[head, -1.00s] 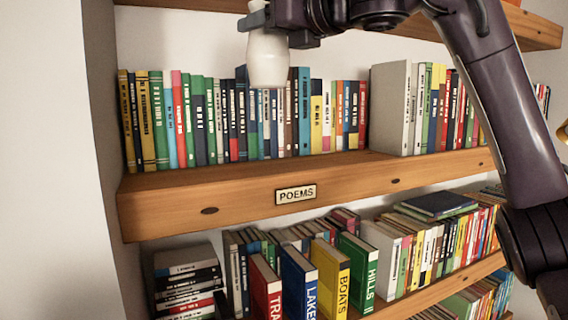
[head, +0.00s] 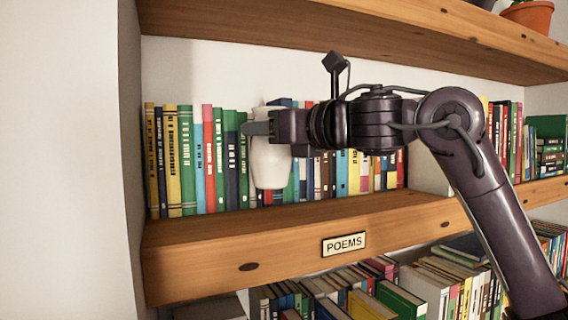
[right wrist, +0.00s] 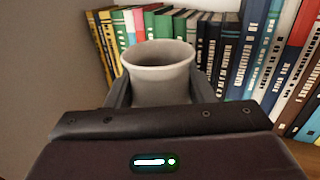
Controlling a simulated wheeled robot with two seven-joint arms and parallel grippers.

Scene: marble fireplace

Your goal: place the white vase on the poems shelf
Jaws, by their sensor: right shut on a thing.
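The white vase (head: 271,165) is upright in front of the row of books on the poems shelf (head: 215,238). It also shows in the right wrist view (right wrist: 160,75), its open rim facing up. My right gripper (head: 262,130) is shut on the vase's upper part, reaching in from the right. The vase's base shows higher than the foot of the books behind it, so it seems held a little above the board. The POEMS label (head: 344,244) is on the shelf's front edge, to the right of and below the vase. My left gripper is not in view.
Upright books (head: 187,160) line the back of the shelf, with a bare strip of board in front. A white wall (head: 60,160) bounds the left. Another shelf (head: 350,35) is above, with an orange pot (head: 530,15). More books (head: 400,300) are below.

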